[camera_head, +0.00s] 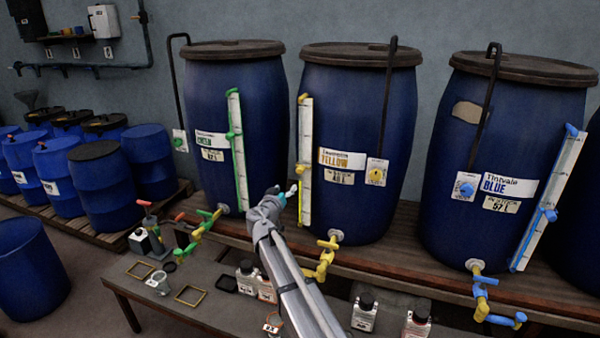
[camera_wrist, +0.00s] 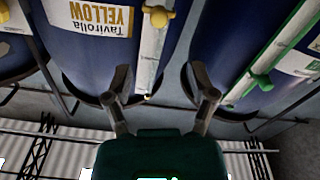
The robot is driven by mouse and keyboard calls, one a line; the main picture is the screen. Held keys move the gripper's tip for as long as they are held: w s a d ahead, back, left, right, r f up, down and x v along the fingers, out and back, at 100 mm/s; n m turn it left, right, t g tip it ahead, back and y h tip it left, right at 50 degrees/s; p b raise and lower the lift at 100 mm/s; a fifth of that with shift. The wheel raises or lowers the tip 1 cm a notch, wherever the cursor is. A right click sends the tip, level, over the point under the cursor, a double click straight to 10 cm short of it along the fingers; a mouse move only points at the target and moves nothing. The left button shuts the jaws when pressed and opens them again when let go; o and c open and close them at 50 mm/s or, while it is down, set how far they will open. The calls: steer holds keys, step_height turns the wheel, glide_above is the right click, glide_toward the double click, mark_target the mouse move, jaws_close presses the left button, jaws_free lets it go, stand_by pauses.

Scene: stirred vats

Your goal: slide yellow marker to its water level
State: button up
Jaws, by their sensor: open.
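The yellow vat (camera_head: 345,110) stands in the middle, with a pale upright gauge strip (camera_head: 307,140) on its left side. The yellow marker (camera_head: 302,175) appears to sit around mid-strip, slightly below the yellow label; it also shows as a yellow knob in the wrist view (camera_wrist: 158,16). A yellow fitting (camera_head: 302,98) is at the strip's top. The water level is too small to read clearly. My gripper (camera_head: 288,193) is open and empty, just left of the strip at about marker height. In the inverted wrist view its fingers (camera_wrist: 165,86) are apart, with the marker beyond them.
The green vat (camera_head: 225,75) and blue vat (camera_head: 480,130) flank the yellow one, each with its own gauge. A yellow tap (camera_head: 325,258) juts out below. A low bench (camera_head: 215,310) with bottles is in front.

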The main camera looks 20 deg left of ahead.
mark_target(299, 172)
stand_by(0.3)
steer(key=w, duration=1.3)
steer(key=shift+w+a, duration=0.15)
steer(key=shift+w, duration=0.25)
jaws_close()
